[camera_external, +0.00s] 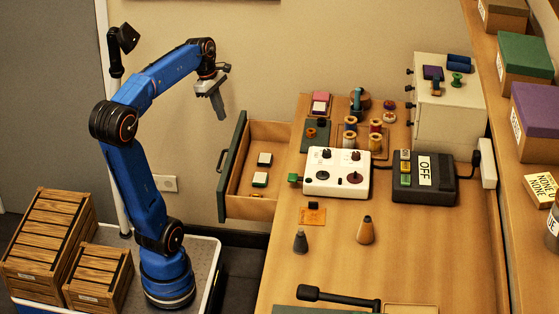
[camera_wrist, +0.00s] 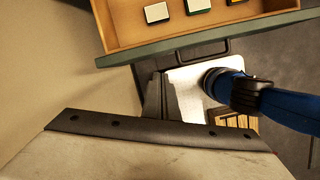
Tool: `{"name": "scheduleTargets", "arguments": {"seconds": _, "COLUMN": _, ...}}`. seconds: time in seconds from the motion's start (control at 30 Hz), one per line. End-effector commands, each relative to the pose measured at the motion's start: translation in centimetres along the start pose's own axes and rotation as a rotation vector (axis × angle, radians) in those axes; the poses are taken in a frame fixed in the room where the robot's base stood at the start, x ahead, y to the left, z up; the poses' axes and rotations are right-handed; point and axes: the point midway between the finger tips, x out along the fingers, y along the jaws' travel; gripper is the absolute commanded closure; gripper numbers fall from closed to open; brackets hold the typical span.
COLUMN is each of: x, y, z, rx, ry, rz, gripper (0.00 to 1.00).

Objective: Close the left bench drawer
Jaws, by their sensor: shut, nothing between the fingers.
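The left bench drawer (camera_external: 240,190) stands pulled out from the left side of the bench, with its green front facing my arm. It holds several small blocks, white and green among them. A dark handle (camera_external: 223,161) sits on the outside of the front. My gripper (camera_external: 218,112) is shut and empty, up in the air above and a little left of the drawer, apart from it. In the wrist view the open drawer (camera_wrist: 205,38) is at the top, with its handle (camera_wrist: 205,52) below the green edge.
The bench top (camera_external: 330,265) carries a white control box (camera_external: 336,172), a dark box marked OFF (camera_external: 424,177), spools and cones. Wooden crates (camera_external: 45,240) stand on my base at the left. The space left of the drawer front is free.

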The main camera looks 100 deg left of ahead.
Motion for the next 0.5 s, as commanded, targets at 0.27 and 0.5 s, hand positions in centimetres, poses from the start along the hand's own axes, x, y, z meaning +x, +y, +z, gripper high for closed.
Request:
{"name": "scheduleTargets", "arguments": {"seconds": 0.27, "x": 0.7, "y": -0.9, "z": -3.5, "rx": -0.356, "ry": 0.016, "rz": 0.032, "gripper": 1.00}}
{"name": "scheduleTargets", "arguments": {"seconds": 0.5, "x": 2.2, "y": -1.0, "z": -3.8, "rx": -0.388, "ry": 0.016, "rz": 0.032, "gripper": 1.00}}
